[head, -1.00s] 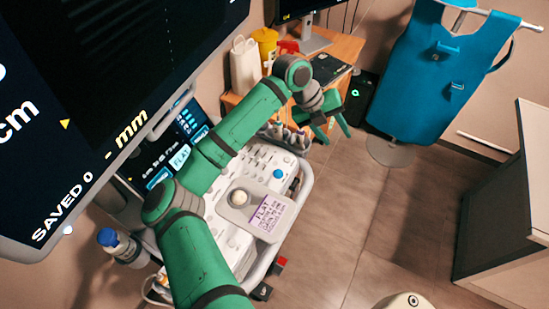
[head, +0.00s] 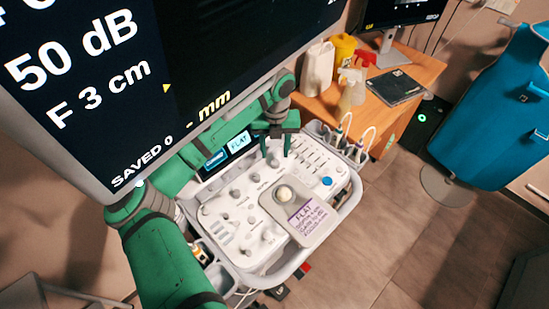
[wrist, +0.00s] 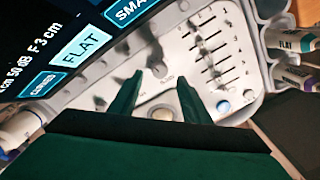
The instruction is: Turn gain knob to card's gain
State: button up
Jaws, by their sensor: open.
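The white control panel (head: 222,215) carries several grey knobs; their labels are too small to read, so I cannot tell which is gain. The card (head: 306,214), with a purple print, lies on the panel's front right beside the trackball (head: 284,194); it reads FLAT, and its smaller lines are blurred. The big screen (head: 75,75) shows 50 dB and F 3 cm. My gripper (head: 277,153) is open above the panel's back part, fingers pointing down. In the wrist view a knob (wrist: 160,71) appears between and just beyond the fingertips (wrist: 165,76); contact is not visible.
A small touch screen (head: 225,152) with a FLAT button sits behind the panel, close to my arm. Sliders (head: 318,158) and a blue button (head: 327,181) lie to the right. Probes (head: 345,135) stand in holders at the right edge. Bottles (head: 319,70) stand on a wooden desk.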

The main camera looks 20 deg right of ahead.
aim_at(275, 161)
jog(key=shift+f, duration=2.35)
jog(key=c, duration=1)
